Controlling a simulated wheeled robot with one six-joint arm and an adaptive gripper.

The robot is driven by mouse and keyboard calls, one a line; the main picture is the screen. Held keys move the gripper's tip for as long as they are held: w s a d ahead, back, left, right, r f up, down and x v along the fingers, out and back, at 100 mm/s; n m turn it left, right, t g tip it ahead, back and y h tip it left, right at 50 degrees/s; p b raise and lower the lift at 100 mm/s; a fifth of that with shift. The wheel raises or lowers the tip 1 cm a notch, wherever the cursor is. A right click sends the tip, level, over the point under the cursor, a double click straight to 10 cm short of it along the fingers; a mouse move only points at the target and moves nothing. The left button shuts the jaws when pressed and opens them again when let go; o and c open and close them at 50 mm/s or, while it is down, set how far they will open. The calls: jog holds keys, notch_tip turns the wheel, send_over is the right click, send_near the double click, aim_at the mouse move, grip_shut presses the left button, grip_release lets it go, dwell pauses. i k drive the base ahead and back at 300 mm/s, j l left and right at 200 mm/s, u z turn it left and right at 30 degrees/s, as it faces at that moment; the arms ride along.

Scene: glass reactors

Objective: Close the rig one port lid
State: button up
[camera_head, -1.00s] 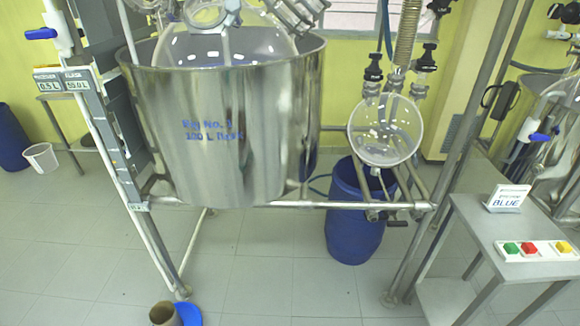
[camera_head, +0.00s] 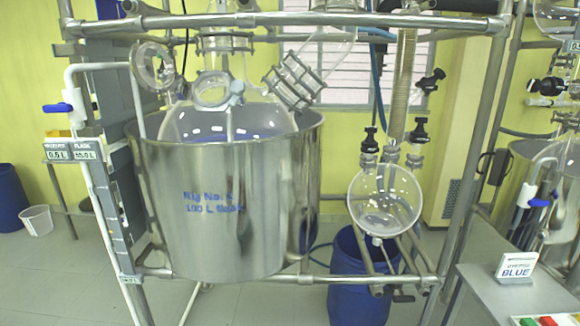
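Rig one is the glass reactor vessel (camera_head: 190,122) sitting in a large steel bath (camera_head: 215,215) marked "Rig No." and "100 L". A round clear disc with a rim (camera_head: 152,65), which looks like the port lid, stands tilted up at the upper left of the vessel. A round glass port (camera_head: 211,94) on the vessel's top faces me, to the right of the disc. The disc looks apart from this port; I cannot tell exactly where its hinge is. My gripper is not in view.
A steel pipe frame (camera_head: 290,19) crosses above the vessel. A round receiving flask (camera_head: 384,200) hangs at the right, above a blue drum (camera_head: 358,285). A side table with a "BLUE" sign (camera_head: 515,267) stands at the lower right. A second rig is at the right edge.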

aim_at(140, 71)
jog(key=i+j, duration=0.1)
jog(key=j, duration=0.3)
jog(key=i+j, duration=0.15)
jog(key=j, duration=0.25)
jog(key=i+j, duration=0.1)
jog(key=j, duration=0.3)
jog(key=i+j, duration=0.1)
jog(key=j, duration=0.3)
jog(key=i+j, duration=0.15)
jog(key=j, duration=0.2)
jog(key=i+j, duration=0.1)
jog(key=j, duration=0.3)
jog(key=i+j, duration=0.1)
jog(key=j, duration=0.3)
jog(key=i+j, duration=0.15)
jog(key=j, duration=0.25)
jog(key=k+l+u, duration=0.35)
jog(key=k+u, duration=0.4)
jog(key=k+j+u, duration=0.25)
